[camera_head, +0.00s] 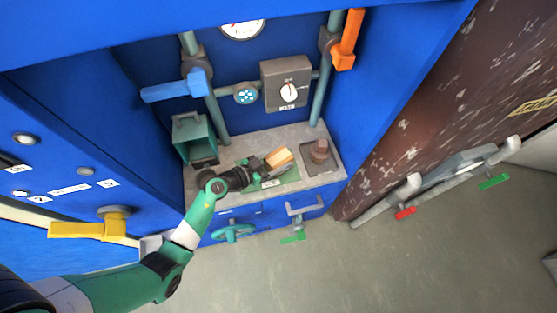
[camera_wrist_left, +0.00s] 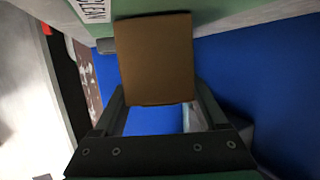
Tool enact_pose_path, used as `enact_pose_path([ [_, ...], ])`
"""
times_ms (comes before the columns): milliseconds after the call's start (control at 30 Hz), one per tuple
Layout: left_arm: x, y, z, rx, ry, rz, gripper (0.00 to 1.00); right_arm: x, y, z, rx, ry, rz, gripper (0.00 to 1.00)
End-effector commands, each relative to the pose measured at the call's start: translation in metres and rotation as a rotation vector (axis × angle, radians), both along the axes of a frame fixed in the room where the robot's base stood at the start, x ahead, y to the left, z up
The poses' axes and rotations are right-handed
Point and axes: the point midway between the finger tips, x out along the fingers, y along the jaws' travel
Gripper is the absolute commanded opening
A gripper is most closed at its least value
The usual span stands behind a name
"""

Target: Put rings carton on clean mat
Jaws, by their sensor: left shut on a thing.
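The rings carton (camera_head: 279,157) is a small tan-orange block over the back part of the green clean mat (camera_head: 289,177) on the grey shelf. My left gripper (camera_head: 262,165) reaches in from the left and is shut on the carton. In the left wrist view the carton (camera_wrist_left: 155,60) sits between the two dark fingers of the gripper (camera_wrist_left: 160,95), with a CLEAN label (camera_wrist_left: 95,8) at the top left. I cannot tell whether the carton touches the mat. The gripper and arm hide part of the mat. My right gripper is not in view.
A brown round-topped part (camera_head: 319,150) stands on a dark square plate right of the mat. A green open box (camera_head: 193,138) stands at the shelf's left. Pipes, a blue handle (camera_head: 177,88) and a grey dial box (camera_head: 286,84) are behind. Blue walls flank the shelf.

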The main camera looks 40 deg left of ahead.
Motion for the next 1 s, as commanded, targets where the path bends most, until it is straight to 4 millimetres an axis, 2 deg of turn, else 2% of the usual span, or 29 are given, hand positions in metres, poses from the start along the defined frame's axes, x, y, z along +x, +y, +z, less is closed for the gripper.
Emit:
enact_pose_path([
  [167, 0.0, 0.0, -0.003, -0.002, 0.0, 0.001, 0.17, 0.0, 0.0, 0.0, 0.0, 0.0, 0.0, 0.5],
  [200, 0.0, 0.0, -0.002, -0.002, 0.0, 0.001, 0.82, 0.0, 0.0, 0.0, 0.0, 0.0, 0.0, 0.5],
  [300, 0.0, 0.0, -0.002, -0.001, 0.0, 0.0, 1.0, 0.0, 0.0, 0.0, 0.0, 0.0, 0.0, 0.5],
  [600, 0.0, 0.0, 0.002, 0.001, -0.001, 0.0, 1.0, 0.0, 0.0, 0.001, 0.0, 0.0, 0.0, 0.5],
  [667, -0.006, 0.001, 0.005, -0.001, 0.001, 0.003, 1.0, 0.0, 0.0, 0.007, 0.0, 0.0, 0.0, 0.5],
  [767, -0.024, 0.004, 0.012, -0.002, 0.003, 0.004, 1.0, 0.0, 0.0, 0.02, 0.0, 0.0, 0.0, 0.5],
  [1000, -0.08, 0.013, 0.03, -0.003, 0.002, 0.006, 1.0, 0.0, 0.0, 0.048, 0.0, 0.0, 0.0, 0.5],
])
